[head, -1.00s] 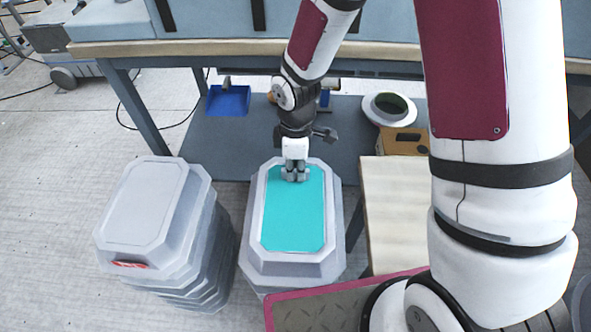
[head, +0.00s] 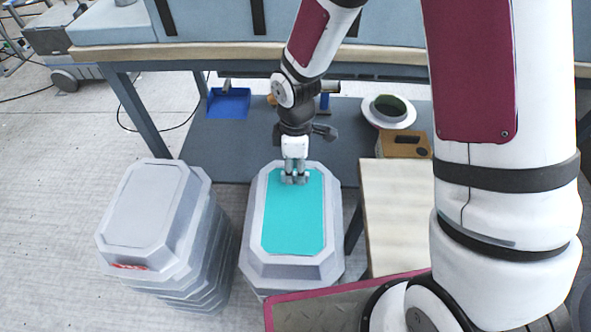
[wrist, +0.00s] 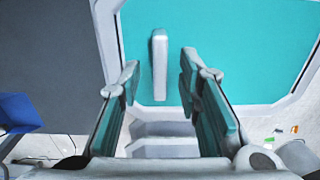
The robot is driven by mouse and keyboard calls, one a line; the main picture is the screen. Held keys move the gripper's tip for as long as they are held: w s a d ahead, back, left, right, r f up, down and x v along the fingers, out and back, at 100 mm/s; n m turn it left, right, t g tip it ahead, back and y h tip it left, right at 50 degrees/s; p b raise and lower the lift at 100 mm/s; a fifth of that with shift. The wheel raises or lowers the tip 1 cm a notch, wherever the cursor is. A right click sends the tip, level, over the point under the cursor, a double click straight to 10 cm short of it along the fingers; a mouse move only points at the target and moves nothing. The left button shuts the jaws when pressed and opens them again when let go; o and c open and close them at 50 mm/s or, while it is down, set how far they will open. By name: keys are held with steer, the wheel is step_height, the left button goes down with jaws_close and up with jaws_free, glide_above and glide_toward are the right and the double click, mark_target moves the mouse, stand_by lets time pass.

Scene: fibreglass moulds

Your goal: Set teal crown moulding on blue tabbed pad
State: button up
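The teal flat top of a grey eight-sided moulding (head: 294,228) stands at the centre of the head view, on top of a grey stack. My gripper (head: 295,179) points down over the far end of this teal face. In the wrist view, my gripper (wrist: 158,95) has its two fingers well apart. A pale narrow bar (wrist: 159,65) shows between them against the teal face; I cannot tell whether a finger touches it. A blue tray-like piece (head: 228,102) lies on the low shelf behind; I cannot tell whether it is the tabbed pad.
Another grey moulding stack (head: 145,215) with a red mark stands at the left. A pale board (head: 397,210) is at the right. The low shelf (head: 200,150) holds a white ring-shaped piece (head: 389,111) and a tan box (head: 403,144). A workbench edge (head: 200,48) spans the back.

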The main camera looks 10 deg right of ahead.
step_height(320, 180, up, 10)
steer(key=p, duration=0.3)
steer(key=s+d+r+m+h, duration=0.1)
steer(key=s+d+r+m, duration=0.3)
steer(key=r, duration=0.3)
steer(key=s+d+r+m, duration=0.3)
steer(key=s+d+r, duration=0.2)
steer(key=r, duration=0.3)
steer(key=s+d+r+m, duration=0.1)
steer(key=s+r+m, duration=0.1)
steer(key=s, duration=0.4)
steer(key=s+d+r+m, duration=0.1)
steer(key=s+m, duration=0.3)
steer(key=s, duration=0.2)
steer(key=s+d+r+m+t, duration=0.1)
steer(key=s+r+m, duration=0.1)
steer(key=s, duration=0.4)
steer(key=shift+d+r+m+y, duration=0.3)
steer(key=shift+m+y, duration=0.1)
steer(key=shift+m, duration=0.1)
step_height(320, 180, up, 19)
steer(key=t+p, duration=0.3)
steer(key=p, duration=1.4)
steer(key=shift+a, duration=0.15)
